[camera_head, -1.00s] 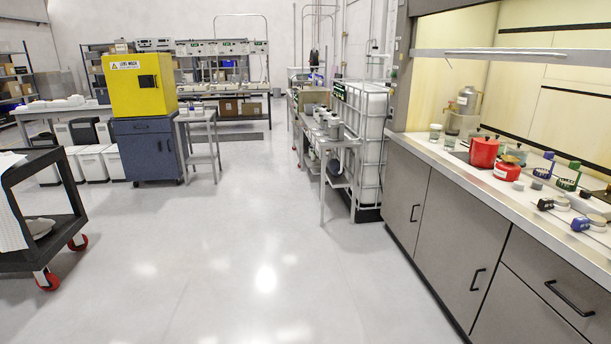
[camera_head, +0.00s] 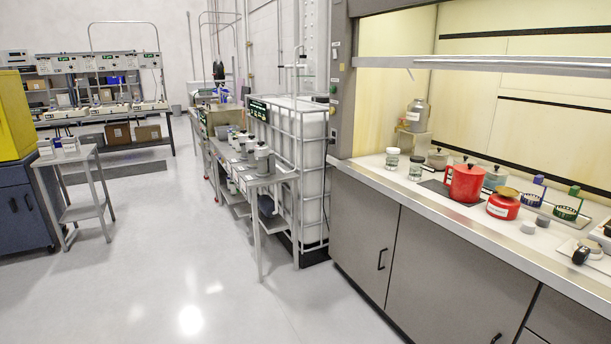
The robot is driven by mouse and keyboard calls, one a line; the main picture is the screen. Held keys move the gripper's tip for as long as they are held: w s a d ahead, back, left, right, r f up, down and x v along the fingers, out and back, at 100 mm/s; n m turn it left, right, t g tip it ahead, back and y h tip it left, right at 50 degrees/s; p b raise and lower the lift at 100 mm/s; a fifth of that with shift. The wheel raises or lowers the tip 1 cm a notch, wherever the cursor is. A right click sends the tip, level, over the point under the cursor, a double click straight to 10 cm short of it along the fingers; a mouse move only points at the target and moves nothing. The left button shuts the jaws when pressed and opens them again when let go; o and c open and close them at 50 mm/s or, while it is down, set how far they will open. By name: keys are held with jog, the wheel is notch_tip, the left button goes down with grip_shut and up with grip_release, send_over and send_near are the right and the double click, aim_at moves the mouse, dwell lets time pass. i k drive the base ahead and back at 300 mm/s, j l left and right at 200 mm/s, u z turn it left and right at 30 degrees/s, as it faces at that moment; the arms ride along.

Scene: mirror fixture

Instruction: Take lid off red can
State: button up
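A red can (camera_head: 465,184) with a red lid (camera_head: 466,166) and a small dark knob on top stands on the fume hood counter at the right. The lid sits on the can. A shorter, wider red container (camera_head: 503,204) with a brownish-gold top and a white label stands to its right, nearer the counter's front edge. My gripper is not in view.
Two small jars (camera_head: 404,165), a grey metal jug (camera_head: 417,116) and blue and green-topped items share the hood counter (camera_head: 380,178). The raised sash (camera_head: 520,64) crosses above. Cabinets (camera_head: 420,255) front the counter. A narrow side table (camera_head: 265,178) stands left; the floor (camera_head: 190,270) is clear.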

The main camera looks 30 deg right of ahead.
aim_at(468, 169)
jog(key=i+z, duration=0.2)
jog(key=i, duration=0.35)
jog(key=i+j+z, duration=0.2)
jog(key=i, duration=0.35)
jog(key=i+j+z, duration=0.2)
jog(key=i, duration=0.35)
